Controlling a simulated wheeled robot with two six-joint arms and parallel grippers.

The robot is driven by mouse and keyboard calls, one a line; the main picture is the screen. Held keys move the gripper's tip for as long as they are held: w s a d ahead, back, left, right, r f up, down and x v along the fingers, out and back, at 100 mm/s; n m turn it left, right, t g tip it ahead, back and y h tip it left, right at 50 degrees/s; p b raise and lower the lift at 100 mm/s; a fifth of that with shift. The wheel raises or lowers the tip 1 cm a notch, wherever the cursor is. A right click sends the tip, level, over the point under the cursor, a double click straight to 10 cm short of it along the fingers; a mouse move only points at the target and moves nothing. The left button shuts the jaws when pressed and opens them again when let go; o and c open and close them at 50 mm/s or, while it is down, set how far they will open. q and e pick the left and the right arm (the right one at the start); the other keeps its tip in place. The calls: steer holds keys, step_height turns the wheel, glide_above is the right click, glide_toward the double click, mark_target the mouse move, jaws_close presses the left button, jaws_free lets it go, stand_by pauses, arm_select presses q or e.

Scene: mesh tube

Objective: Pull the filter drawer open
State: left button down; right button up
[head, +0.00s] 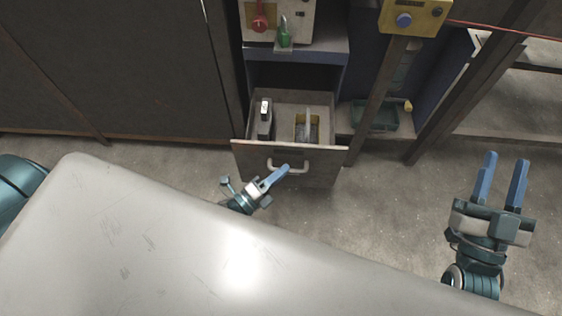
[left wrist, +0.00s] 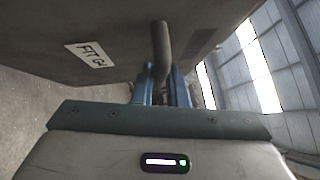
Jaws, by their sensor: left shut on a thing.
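The filter drawer (head: 252,151) stands pulled out from the cabinet in the head view, with its inside showing. Its pale handle (head: 300,167) is on the front panel. My left gripper (head: 284,172) is shut on the handle near its left part. In the left wrist view the handle (left wrist: 161,45) runs down between the blue fingers (left wrist: 162,88), beside the drawer front (left wrist: 80,25) with a white label (left wrist: 90,54). My right gripper (head: 503,170) is open and empty above the floor at the right.
A red knob (head: 260,22) and a yellow box with a blue button (head: 404,20) are above. A teal bin (head: 376,116) sits right. My large grey surface fills the foreground.

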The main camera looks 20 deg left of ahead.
arm_select(q)
steer(key=shift+s+d, duration=0.1)
steer(key=shift+s, duration=0.25)
arm_select(e)
steer(key=shift+w+f, duration=0.1)
steer(key=shift+f, duration=0.15)
arm_select(q)
steer(key=c, duration=1.5)
jaws_free()
steer(key=shift+o, duration=0.2)
